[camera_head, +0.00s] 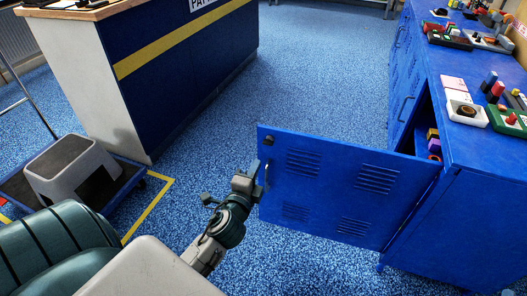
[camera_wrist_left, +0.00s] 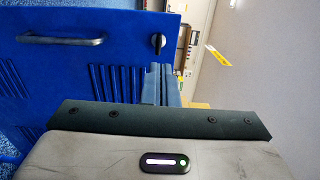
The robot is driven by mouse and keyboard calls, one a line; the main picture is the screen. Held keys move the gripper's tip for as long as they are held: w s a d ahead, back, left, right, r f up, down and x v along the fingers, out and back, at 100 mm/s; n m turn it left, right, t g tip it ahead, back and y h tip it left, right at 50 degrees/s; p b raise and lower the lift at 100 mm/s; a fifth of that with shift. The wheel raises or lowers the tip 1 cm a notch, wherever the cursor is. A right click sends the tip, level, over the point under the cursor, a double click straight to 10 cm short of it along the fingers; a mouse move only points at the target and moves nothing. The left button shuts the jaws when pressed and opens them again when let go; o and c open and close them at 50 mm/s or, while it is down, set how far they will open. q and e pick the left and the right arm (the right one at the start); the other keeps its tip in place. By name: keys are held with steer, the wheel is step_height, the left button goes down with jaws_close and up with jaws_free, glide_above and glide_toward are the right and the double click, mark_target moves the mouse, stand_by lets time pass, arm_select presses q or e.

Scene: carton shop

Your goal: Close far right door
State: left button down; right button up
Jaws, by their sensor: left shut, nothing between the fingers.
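The blue cabinet door (camera_head: 345,190) with louvred vents stands swung wide open from the blue cabinet (camera_head: 470,215) on the right. Its free edge points left, and its handle (camera_head: 267,174) and round lock (camera_head: 268,140) are near that edge. The door fills the upper left of the left wrist view (camera_wrist_left: 85,60), with its metal handle (camera_wrist_left: 62,40) and lock (camera_wrist_left: 158,41). My left gripper (camera_head: 246,180) is shut and empty, close beside the door's free edge; I cannot tell whether it touches. My right gripper is not in view.
Inside the open cabinet are small coloured items (camera_head: 434,144). Trays, tools and boxes stand on the cabinet top. A grey step stool (camera_head: 72,165) sits on a cart at left. A dark blue counter (camera_head: 190,60) stands behind. Blue floor (camera_head: 310,80) between counter and cabinets is clear.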

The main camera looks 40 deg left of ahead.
mark_target(267, 145)
arm_select(q)
steer(key=x, duration=0.7)
steer(key=shift+w, duration=0.25)
